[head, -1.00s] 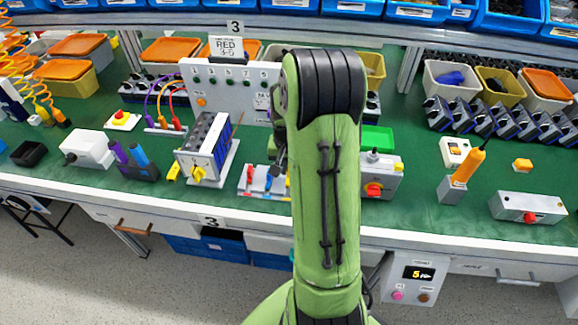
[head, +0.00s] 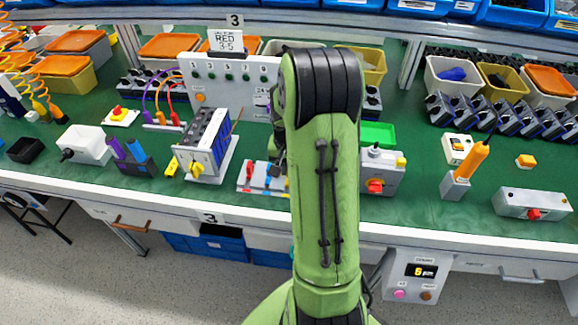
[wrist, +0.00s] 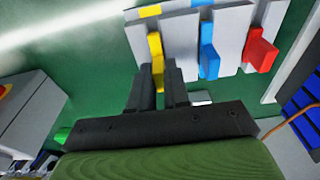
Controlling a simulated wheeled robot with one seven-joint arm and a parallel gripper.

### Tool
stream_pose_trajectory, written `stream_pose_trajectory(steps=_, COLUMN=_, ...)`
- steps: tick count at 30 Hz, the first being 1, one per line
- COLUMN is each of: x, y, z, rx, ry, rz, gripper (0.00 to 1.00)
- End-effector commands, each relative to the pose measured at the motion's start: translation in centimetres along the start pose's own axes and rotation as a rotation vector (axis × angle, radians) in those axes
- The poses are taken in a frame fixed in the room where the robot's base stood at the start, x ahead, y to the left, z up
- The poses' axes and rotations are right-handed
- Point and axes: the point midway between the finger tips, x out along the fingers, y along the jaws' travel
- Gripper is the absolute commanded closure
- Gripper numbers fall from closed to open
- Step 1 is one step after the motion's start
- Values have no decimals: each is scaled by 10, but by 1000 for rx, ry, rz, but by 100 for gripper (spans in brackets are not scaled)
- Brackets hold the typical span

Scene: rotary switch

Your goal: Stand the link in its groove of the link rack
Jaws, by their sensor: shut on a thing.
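The link rack (head: 250,188) is a pale grey block on the bench, just left of my arm in the head view. In the wrist view the rack (wrist: 180,30) holds a blue link (wrist: 208,55) and a red link (wrist: 258,52) side by side. My gripper (wrist: 158,68) is shut on a yellow link (wrist: 155,46), at the rack's left side in that view, in line with a yellow mark (wrist: 150,11). Whether the yellow link's foot sits fully in its groove cannot be told.
A switch module (head: 208,145) with a yellow knob stands left of the rack. A grey box with a red-and-yellow switch (head: 380,172) stands to the right of my arm. A grey panel (head: 230,80) rises behind. Green bench shows between these.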

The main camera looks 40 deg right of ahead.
Motion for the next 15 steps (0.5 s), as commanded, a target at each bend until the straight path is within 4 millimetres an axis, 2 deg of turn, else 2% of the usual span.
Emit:
stream_pose_trajectory(steps=4, x=6, y=0, z=1, rx=0, ry=0, rz=0, gripper=100)
stream_pose_trajectory(steps=5, x=6, y=0, z=1, rx=0, ry=0, rz=0, gripper=82)
stream_pose_trajectory(steps=10, x=4, y=0, z=1, rx=0, ry=0, rz=0, gripper=56)
stream_pose_trajectory(steps=15, x=4, y=0, z=0, rx=0, ry=0, rz=0, gripper=54)
